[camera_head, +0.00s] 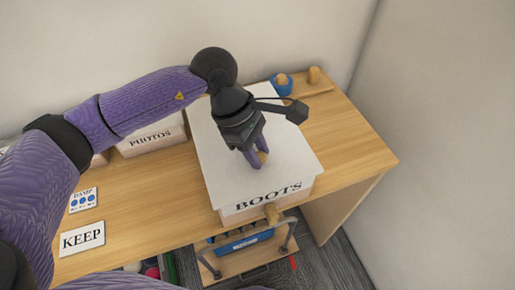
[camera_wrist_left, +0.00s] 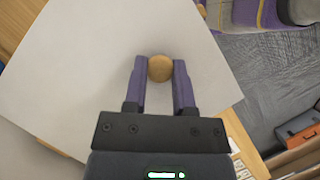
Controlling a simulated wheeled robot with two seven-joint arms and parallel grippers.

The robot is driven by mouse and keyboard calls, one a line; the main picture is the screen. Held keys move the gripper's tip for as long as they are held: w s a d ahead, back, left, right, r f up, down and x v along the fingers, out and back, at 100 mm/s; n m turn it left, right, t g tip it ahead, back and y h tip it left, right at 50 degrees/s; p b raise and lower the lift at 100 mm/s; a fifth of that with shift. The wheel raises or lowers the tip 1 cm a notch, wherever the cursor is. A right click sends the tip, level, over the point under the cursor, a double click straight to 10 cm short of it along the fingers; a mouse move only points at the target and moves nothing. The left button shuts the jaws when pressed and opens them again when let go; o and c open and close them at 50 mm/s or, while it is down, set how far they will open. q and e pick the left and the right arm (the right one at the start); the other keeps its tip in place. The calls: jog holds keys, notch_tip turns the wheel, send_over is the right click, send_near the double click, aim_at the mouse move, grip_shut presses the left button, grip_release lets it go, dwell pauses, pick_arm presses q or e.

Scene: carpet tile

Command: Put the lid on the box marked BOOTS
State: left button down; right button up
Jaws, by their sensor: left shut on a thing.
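The box marked BOOTS (camera_head: 240,216) stands on the wooden desk, with its black lettering facing the front edge. A large white lid (camera_head: 218,160) lies over its top and hides the inside. I cannot tell whether the lid is fully seated or slightly raised. My left gripper (camera_head: 257,159) comes down from above and is shut on the lid's round wooden knob (camera_head: 263,157). In the left wrist view, the two purple fingers (camera_wrist_left: 160,72) grip the knob (camera_wrist_left: 160,68) from both sides, above the white lid (camera_wrist_left: 75,60). My right gripper is not in view.
A blue holder (camera_head: 282,86) is at the back right. Walls close the back and right.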

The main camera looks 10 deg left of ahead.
pick_arm(q)
jog(key=shift+c, duration=1.8)
grip_release()
